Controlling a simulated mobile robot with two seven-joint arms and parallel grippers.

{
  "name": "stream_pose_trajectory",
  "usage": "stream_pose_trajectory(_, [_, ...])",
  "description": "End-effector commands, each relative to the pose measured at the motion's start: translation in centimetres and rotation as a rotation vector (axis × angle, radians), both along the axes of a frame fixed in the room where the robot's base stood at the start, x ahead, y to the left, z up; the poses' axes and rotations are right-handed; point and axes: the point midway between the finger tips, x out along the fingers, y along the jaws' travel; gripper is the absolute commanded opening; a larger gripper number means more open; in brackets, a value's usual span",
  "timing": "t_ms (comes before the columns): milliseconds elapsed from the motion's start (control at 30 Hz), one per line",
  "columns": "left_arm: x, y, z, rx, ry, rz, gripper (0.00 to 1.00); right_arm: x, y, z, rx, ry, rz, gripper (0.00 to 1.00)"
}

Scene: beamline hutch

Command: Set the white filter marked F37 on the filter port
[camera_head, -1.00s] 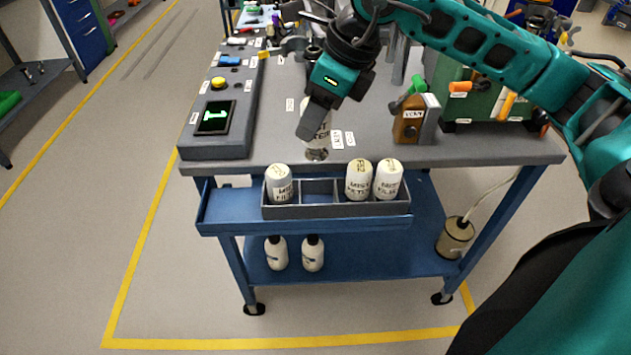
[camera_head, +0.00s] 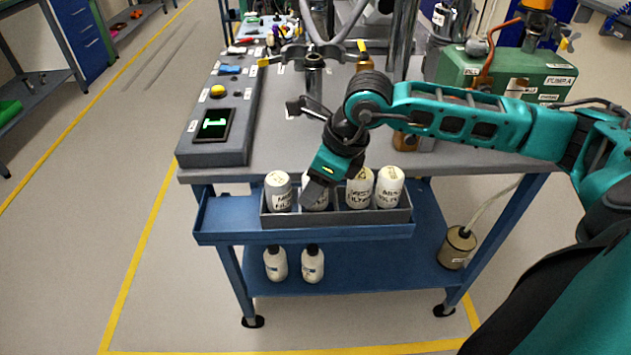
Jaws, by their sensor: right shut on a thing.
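My right gripper (camera_head: 316,192) is over the grey divided tray (camera_head: 335,221) at the front of the cart. It is shut on a white filter (camera_head: 318,205), which is at the tray's second compartment from the left. The gripper hides much of this filter, and its number cannot be read. Other white filters stand in the tray: one at the left end (camera_head: 279,192) and two at the right, a yellow-topped one (camera_head: 359,190) and a white-topped one (camera_head: 390,190). A grey upright post with side arms (camera_head: 313,80) stands on the bench; I cannot tell whether it is the filter port. My left gripper is out of view.
A grey console (camera_head: 213,155) with a lit green display stands at the bench's left. A green pump (camera_head: 500,75) is at the back right. Two white bottles (camera_head: 312,264) stand on the lower blue shelf. My right forearm crosses above the bench's right side.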

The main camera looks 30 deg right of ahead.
Motion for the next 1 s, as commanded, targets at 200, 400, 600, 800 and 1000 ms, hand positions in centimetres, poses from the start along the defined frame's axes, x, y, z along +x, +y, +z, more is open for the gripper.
stream_pose_trajectory(200, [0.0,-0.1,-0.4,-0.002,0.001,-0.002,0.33,0.0,0.0,-0.4,0.000,0.000,0.000,0.52])
stream_pose_trajectory(400, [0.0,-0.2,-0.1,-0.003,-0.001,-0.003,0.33,0.0,0.0,-0.3,0.000,0.000,0.000,0.71])
stream_pose_trajectory(600, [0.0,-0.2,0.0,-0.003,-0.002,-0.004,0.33,0.0,0.0,-0.3,0.000,0.000,0.000,0.77])
stream_pose_trajectory(800, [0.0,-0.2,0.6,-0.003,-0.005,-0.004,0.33,0.0,0.0,-0.1,0.000,0.001,-0.001,0.77])
stream_pose_trajectory(1000, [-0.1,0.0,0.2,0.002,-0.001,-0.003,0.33,-1.0,-1.1,2.5,-0.006,-0.003,-0.003,0.77])
